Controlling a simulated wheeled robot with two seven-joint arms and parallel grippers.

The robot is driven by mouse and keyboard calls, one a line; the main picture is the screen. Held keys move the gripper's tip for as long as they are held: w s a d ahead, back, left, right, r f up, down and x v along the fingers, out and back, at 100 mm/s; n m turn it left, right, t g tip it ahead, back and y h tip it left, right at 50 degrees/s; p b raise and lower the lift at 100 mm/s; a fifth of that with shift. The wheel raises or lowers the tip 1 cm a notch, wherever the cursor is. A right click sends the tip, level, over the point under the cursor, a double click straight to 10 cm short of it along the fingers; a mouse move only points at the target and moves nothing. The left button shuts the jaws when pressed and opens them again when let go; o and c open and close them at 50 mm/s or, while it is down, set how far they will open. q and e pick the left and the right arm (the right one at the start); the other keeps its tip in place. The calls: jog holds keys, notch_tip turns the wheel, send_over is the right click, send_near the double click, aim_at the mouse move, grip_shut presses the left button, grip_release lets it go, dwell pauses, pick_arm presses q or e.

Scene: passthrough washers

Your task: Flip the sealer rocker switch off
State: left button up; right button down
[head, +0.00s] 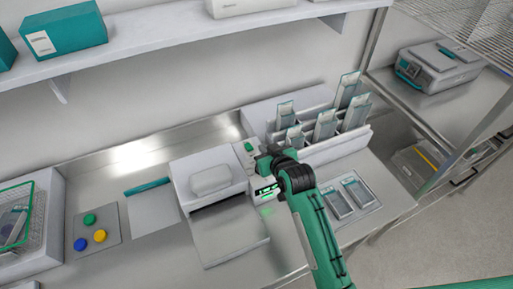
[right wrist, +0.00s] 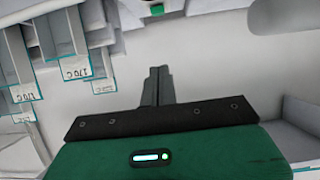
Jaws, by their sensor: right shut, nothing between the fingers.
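The white sealer (head: 208,176) stands on the steel counter in the middle of the head view, with a rounded lid block on top. A small green rocker switch (head: 249,147) sits on its right part; it also shows at the top edge of the right wrist view (right wrist: 157,9). Which way the rocker is tipped cannot be made out. My right gripper (head: 262,158) is close beside the switch; its dark fingers (right wrist: 158,85) are shut together and empty, pointing toward the switch. Whether they touch it cannot be told. My left gripper is out of view.
A rack of labelled pouches (head: 325,125) stands right behind my right arm. Flat pouch trays (head: 350,195) lie to its right. A mat (head: 97,228) with coloured discs and a wire basket (head: 18,215) are at the left. A shelf (head: 150,38) runs above the counter.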

aim_at(249, 147)
jog(key=x, duration=0.7)
jog(key=shift+w, duration=0.15)
jog(key=b+x, duration=0.2)
jog(key=x, duration=0.1)
jog(key=shift+f, duration=0.4)
jog(key=shift+s+d+f+b, duration=0.1)
jog(key=shift+s+f+b, duration=0.2)
jog(key=shift+f+b, duration=0.3)
jog(key=shift+s+d+f+b, duration=0.1)
jog(key=shift+s+f+b, duration=0.05)
jog(key=shift+f+b, duration=0.3)
jog(key=shift+s+f+b, duration=0.15)
jog(key=shift+f+b, duration=0.15)
jog(key=shift+f, duration=0.15)
